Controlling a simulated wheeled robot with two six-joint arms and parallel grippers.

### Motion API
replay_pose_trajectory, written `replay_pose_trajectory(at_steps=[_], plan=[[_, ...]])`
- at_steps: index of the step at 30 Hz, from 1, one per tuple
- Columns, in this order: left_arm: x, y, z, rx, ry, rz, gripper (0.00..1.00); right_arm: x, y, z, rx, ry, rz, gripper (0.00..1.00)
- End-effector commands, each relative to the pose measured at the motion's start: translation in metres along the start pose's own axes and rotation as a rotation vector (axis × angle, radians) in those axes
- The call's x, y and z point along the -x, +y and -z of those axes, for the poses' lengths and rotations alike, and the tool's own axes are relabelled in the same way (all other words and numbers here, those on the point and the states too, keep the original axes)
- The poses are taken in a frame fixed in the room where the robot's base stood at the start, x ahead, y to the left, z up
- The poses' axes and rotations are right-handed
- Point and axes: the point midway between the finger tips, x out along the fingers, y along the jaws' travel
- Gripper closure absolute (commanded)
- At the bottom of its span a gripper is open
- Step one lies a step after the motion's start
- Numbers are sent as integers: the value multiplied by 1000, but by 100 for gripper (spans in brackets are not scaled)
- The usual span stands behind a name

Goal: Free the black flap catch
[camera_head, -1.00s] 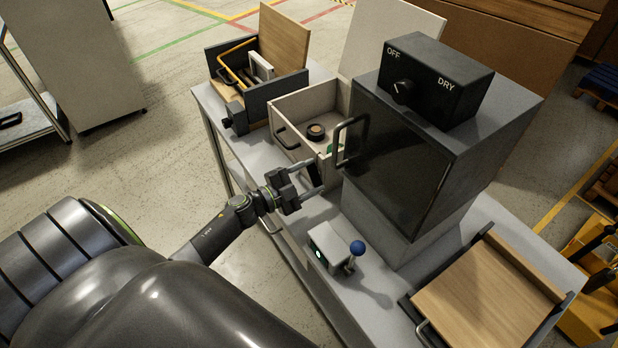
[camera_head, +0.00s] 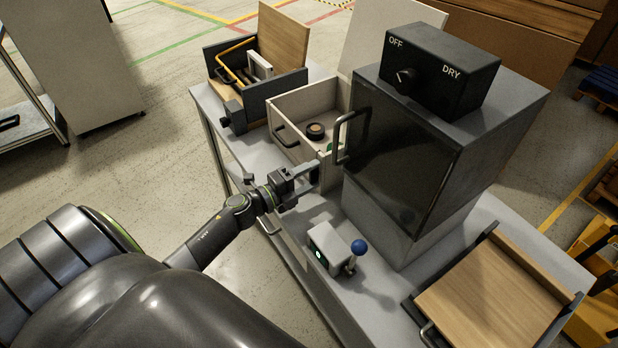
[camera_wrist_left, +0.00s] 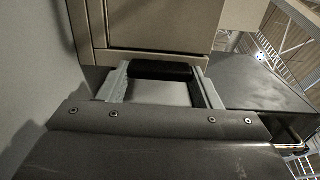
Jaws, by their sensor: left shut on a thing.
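My left gripper (camera_head: 314,176) is at the near lower corner of the light beige open box (camera_head: 325,160), left of the dark-doored cabinet. In the left wrist view its two grey fingers (camera_wrist_left: 162,88) stand on either side of a black rounded piece (camera_wrist_left: 160,71) at the lower edge of a beige panel. The gripper is shut on this piece, which looks like the black flap catch. In the head view the piece (camera_head: 315,174) is small, dark and partly covered by the fingers. My right gripper is not in view.
The cabinet (camera_head: 400,165) with its door handle (camera_head: 342,135) stands close right of the gripper. A small grey box with a blue-knobbed lever (camera_head: 358,246) sits in front. A dark tray box (camera_head: 275,95) is behind. A wooden board (camera_head: 490,300) lies at right.

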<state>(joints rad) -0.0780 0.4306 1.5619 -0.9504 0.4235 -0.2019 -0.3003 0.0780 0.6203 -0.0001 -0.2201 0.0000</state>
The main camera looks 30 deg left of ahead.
Motion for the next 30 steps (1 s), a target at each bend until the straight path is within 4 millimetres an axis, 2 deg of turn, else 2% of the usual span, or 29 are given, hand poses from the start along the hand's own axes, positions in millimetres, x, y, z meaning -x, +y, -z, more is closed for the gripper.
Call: replay_pose_trajectory(at_steps=[15, 16, 21, 30], plan=[[1, 2, 0, -24, 0, -4, 65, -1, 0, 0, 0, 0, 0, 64], [1, 2, 0, -24, 0, -4, 40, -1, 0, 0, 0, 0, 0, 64], [1, 1, 0, -22, 0, -3, 20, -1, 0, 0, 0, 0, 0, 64], [0, 0, 0, -20, 0, -1, 20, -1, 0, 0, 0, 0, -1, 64]])
